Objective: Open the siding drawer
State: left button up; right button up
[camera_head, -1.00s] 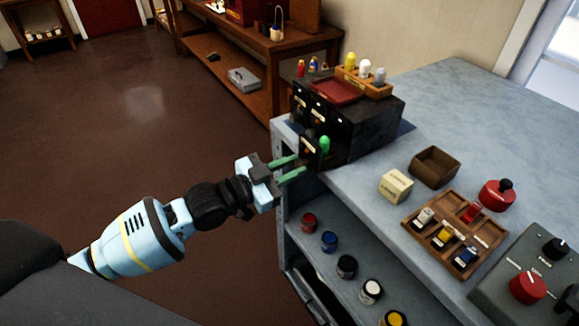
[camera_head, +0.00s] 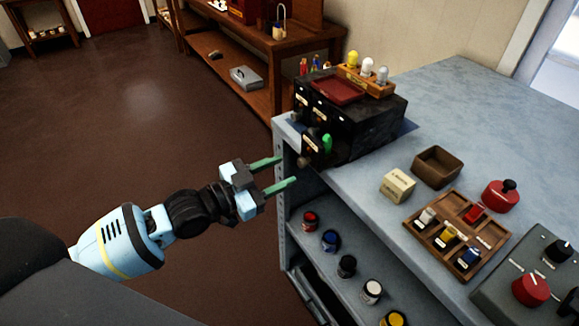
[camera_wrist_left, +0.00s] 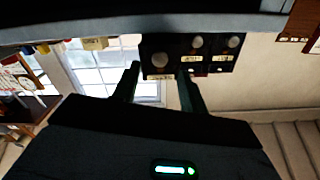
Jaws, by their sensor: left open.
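A small black drawer cabinet (camera_head: 365,125) stands on the grey-blue bench at its far left corner. Its labelled fronts with round knobs face my left gripper. The nearest drawer (camera_head: 312,148) sticks out from the others, with a green bulb-shaped piece (camera_head: 327,142) showing just behind its front. In the left wrist view this drawer (camera_wrist_left: 158,60) looks larger and nearer than the other fronts; its label is too small to read surely. My left gripper (camera_head: 287,170) is open and empty, its green fingers pointing toward the drawer, apart from its knob (camera_head: 303,162). My right gripper is out of view.
On the bench (camera_head: 460,95) are a brown box (camera_head: 437,166), a cream block (camera_head: 397,186), a wooden tray (camera_head: 440,243) and a red knobbed piece (camera_head: 500,194). Several jars stand on the shelf below (camera_head: 330,275). Floor left of the bench is clear.

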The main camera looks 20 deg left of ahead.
pick_arm(q)
jog(key=shift+v, duration=2)
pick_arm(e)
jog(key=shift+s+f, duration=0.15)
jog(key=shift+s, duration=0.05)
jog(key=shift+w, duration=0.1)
pick_arm(q)
jog(key=s+d+f+n+g+y+p, duration=0.1)
jog(key=s+f+n+y, duration=0.1)
jog(key=s+f, duration=0.4)
jog(key=s+d+f+n+y+p, duration=0.1)
jog(key=s+f+n+y, duration=0.2)
jog(key=f, duration=0.6)
jog(key=s+f+n+g+y, duration=0.1)
jog(key=s+f+g+y, duration=0.1)
jog(key=s+f, duration=0.4)
jog(key=s+a+f+n+g+y+p, duration=0.1)
jog(key=s+f, duration=0.5)
jog(key=s, duration=0.8)
jog(key=shift+s+f+n+g+y, duration=0.2)
jog(key=shift+n+g+y, duration=0.3)
jog(key=shift+n+g, duration=0.25)
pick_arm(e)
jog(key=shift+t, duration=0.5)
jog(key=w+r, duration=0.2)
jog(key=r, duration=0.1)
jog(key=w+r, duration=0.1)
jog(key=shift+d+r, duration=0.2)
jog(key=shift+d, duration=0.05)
